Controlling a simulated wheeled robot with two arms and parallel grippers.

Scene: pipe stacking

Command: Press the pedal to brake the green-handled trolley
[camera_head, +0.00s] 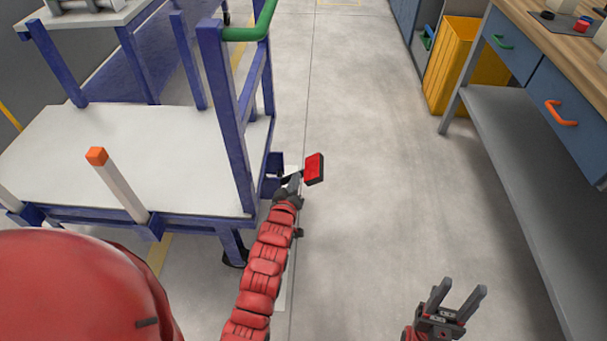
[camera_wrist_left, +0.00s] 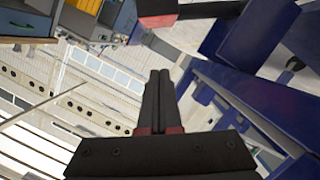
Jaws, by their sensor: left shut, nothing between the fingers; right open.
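The trolley has a blue frame (camera_head: 228,120), a white deck (camera_head: 190,160) and a green handle (camera_head: 252,30); it stands at the left of the head view. Its red and black pedal (camera_head: 314,168) sticks out beside the trolley's right end. My left gripper (camera_head: 293,183) is low, just left of the pedal. In the left wrist view its two dark fingers (camera_wrist_left: 156,95) are together and empty, and the pedal (camera_wrist_left: 158,21) shows at the top, beyond the fingertips. Whether they touch is unclear. My right gripper (camera_head: 458,300) is open and empty at the lower right.
A white post with an orange tip (camera_head: 97,156) rises at the deck's front edge. A workbench (camera_head: 545,30) with drawers and a grey lower shelf (camera_head: 520,150) runs along the right. A yellow bin (camera_head: 455,65) stands beside it. The grey floor (camera_head: 380,150) between trolley and bench is clear.

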